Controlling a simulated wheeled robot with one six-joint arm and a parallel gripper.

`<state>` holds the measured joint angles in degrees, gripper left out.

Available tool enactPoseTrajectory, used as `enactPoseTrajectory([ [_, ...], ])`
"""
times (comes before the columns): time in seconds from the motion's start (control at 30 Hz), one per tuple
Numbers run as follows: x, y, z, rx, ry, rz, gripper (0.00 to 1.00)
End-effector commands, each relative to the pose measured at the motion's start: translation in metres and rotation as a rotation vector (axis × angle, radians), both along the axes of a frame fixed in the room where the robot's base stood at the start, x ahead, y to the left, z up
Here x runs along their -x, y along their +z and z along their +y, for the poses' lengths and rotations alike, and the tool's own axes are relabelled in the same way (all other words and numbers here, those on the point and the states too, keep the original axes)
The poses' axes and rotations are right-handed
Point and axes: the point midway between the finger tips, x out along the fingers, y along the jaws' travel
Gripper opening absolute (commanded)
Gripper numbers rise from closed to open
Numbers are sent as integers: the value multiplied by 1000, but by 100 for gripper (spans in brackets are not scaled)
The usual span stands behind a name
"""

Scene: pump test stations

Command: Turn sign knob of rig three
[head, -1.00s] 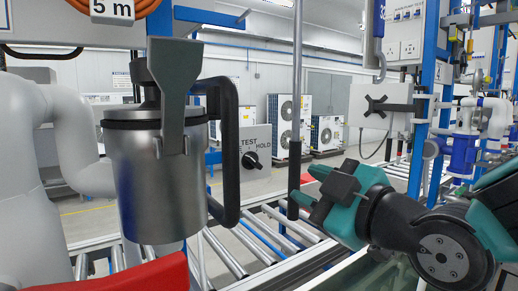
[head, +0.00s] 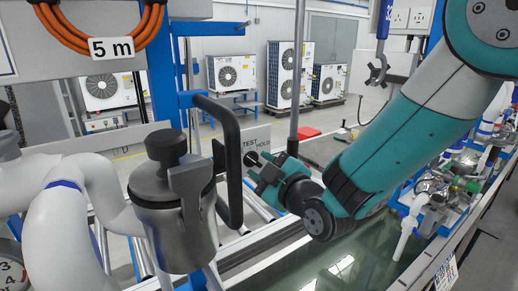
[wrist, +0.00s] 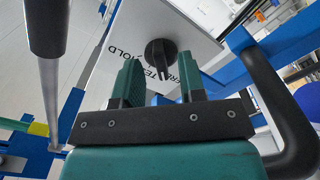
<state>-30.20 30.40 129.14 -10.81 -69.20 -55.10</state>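A grey-white sign plate (wrist: 190,25) with the words TEST and HOLD, partly covered, carries a round black knob (wrist: 160,52). In the wrist view the knob lies just beyond my gripper (wrist: 160,72), roughly between its two teal fingers. The fingers are apart and empty, and I see no contact with the knob. In the head view the sign plate (head: 260,137) stands behind a black handle, and the knob (head: 250,158) shows just behind the fingertips of my gripper (head: 262,168). No rig number is readable on the plate.
A metal canister (head: 172,225) with a black handle (head: 232,160) stands close left of my gripper. A vertical grey pole (head: 297,90) rises just beyond it. Blue frame posts (head: 188,90) and an orange hose coil (head: 100,25) are at left. Pump fittings (head: 445,190) are at right.

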Motion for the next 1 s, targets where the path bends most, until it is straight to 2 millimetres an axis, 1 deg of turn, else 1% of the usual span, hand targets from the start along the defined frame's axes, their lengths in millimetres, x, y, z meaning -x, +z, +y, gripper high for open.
enactPoseTrajectory([
  [0.03,-5,3,4,1,1,0,37],
  [0.2,-15,1,10,0,1,1,37],
  [0.47,-16,-1,11,0,0,0,37],
  [0.5,-16,-1,11,0,0,0,35],
  [0.57,-16,-1,11,0,0,0,21],
  [0.6,-16,-1,11,0,0,0,12],
  [0.67,-16,0,11,0,0,0,0],
  [1.0,-16,-1,11,-21,1,13,0],
])
